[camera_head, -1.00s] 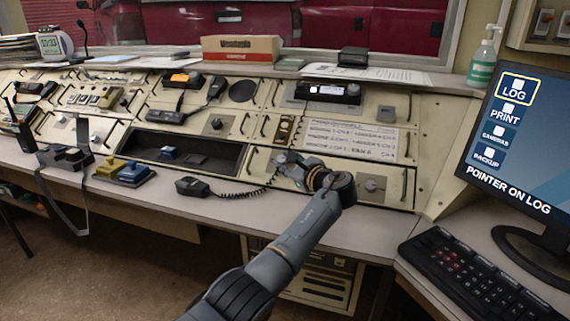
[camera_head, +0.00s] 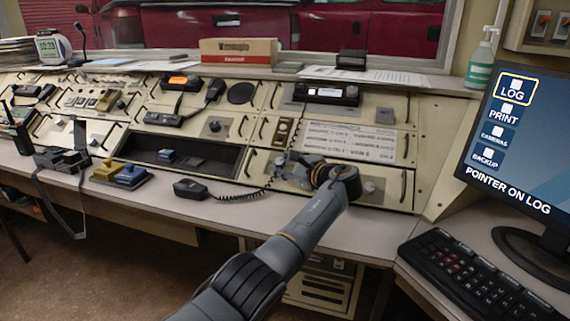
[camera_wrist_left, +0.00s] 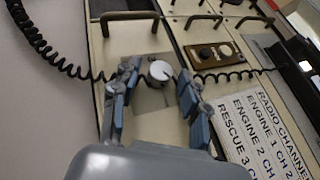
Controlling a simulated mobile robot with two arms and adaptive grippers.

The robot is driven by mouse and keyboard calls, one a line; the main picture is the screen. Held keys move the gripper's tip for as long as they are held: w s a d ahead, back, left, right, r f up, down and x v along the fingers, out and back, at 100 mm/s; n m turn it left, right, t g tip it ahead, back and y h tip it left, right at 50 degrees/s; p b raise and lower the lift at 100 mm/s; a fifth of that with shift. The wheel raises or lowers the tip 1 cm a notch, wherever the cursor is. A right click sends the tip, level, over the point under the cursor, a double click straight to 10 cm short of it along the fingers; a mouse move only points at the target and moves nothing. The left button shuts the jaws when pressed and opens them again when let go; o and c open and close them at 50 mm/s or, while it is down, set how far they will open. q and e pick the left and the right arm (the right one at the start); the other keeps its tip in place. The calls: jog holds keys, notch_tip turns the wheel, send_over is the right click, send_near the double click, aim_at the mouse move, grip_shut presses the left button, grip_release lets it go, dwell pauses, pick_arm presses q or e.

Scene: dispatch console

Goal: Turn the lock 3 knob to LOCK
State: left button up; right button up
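A round silver knob (camera_wrist_left: 160,71) with a dark pointer line sits on a grey plate on a cream console panel in the left wrist view. I cannot read a label that says which lock it is. My left gripper (camera_wrist_left: 158,76) is open, with one finger on each side of this knob and a small gap to it on both sides. In the head view my left gripper (camera_head: 288,168) is at the lower middle console panel and hides the knob there. Another knob (camera_head: 370,187) shows on the panel to the right of my wrist. My right gripper is not in view.
A coiled cord (camera_wrist_left: 60,60) runs close to the gripper, from a handset (camera_head: 190,189) on the desk. Panel handles (camera_wrist_left: 130,15) stand out nearby. A brown switch plate (camera_wrist_left: 214,55) is beside the panel. A keyboard (camera_head: 480,275) and monitor (camera_head: 525,140) are at right.

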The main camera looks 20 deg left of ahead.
pick_arm(q)
jog(key=shift+d, duration=0.1)
jog(key=shift+s+d, duration=0.2)
jog(key=shift+d, duration=0.05)
jog(key=v, duration=1.1)
jog(key=shift+s+d+r, duration=0.1)
